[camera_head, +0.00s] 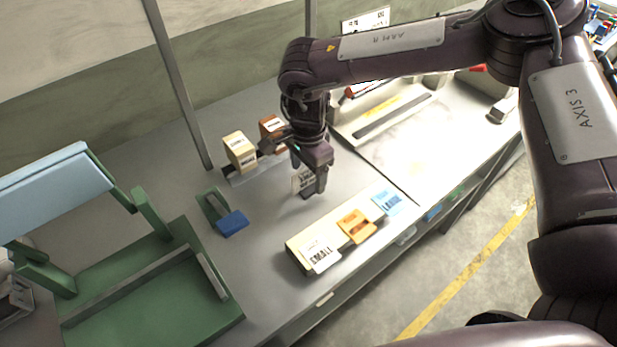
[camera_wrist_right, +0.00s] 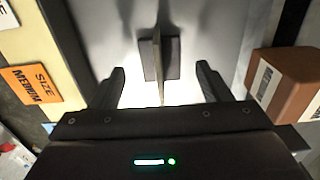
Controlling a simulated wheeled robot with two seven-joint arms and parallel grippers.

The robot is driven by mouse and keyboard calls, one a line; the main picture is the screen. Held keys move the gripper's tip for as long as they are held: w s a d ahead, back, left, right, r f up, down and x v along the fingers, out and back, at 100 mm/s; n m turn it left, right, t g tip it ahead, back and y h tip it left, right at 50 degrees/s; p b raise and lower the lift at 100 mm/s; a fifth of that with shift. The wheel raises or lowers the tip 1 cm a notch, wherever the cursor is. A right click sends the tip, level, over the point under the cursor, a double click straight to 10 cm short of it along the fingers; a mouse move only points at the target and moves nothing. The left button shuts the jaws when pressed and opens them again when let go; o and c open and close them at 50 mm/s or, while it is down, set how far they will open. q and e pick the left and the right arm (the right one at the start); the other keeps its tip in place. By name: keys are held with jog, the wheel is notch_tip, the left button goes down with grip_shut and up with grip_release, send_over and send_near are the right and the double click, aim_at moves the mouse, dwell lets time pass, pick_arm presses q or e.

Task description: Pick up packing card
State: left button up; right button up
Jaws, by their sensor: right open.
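The packing card (camera_head: 301,181) is a thin pale card standing upright on the grey bench, just below my right gripper (camera_head: 312,168). In the right wrist view the card (camera_wrist_right: 157,65) shows edge-on, standing in a small dark holder (camera_wrist_right: 173,58). My right gripper, also in the right wrist view (camera_wrist_right: 161,75), is open, with one finger on each side of the card's near edge. I see a gap between the card and each finger. The gripper hides part of the card in the head view. My left gripper is not in view.
A cream rail with SMALL (camera_head: 320,256), orange MEDIUM (camera_head: 357,226) and blue LARGE (camera_head: 387,202) cards lies along the front edge. Cartons (camera_head: 240,151) stand behind. A lit panel (camera_head: 440,140) is right.

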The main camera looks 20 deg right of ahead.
aim_at(308, 185)
jog(key=shift+f, duration=1.5)
jog(key=c, duration=1.1)
jog(key=shift+o, duration=0.2)
